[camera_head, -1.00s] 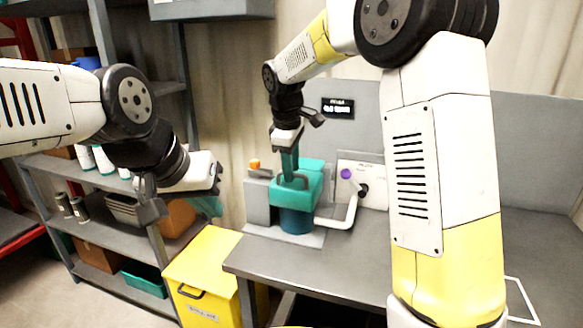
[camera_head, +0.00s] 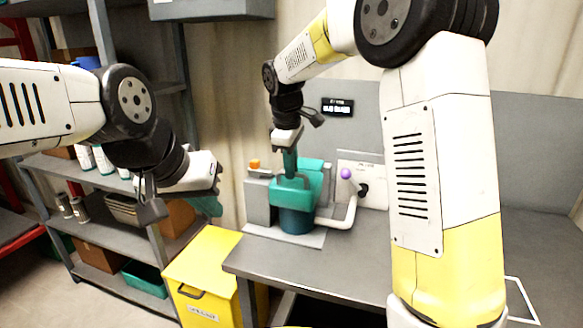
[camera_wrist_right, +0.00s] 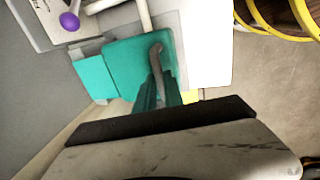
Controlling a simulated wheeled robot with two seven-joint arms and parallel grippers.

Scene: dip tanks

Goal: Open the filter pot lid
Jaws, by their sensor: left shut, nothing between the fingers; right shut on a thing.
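The filter pot has a dark blue round body (camera_head: 296,221) and a teal lid (camera_head: 300,190) with a grey bar handle. It stands on the workbench. My right gripper (camera_head: 289,172) reaches down from above and is shut on the lid's handle. In the right wrist view the teal fingers (camera_wrist_right: 156,88) close around the grey handle (camera_wrist_right: 158,58) over the teal lid (camera_wrist_right: 118,58). I cannot tell whether the lid is raised. My left gripper (camera_head: 206,205) is shut and empty, apart from the pot, in front of the shelf.
A white pipe (camera_head: 351,208) with a purple knob (camera_head: 346,173) runs beside the pot. A grey box with an orange button (camera_head: 254,164) stands on its left. A yellow bin (camera_head: 205,262) is below the bench's left end. The bench (camera_head: 350,250) is clear in front.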

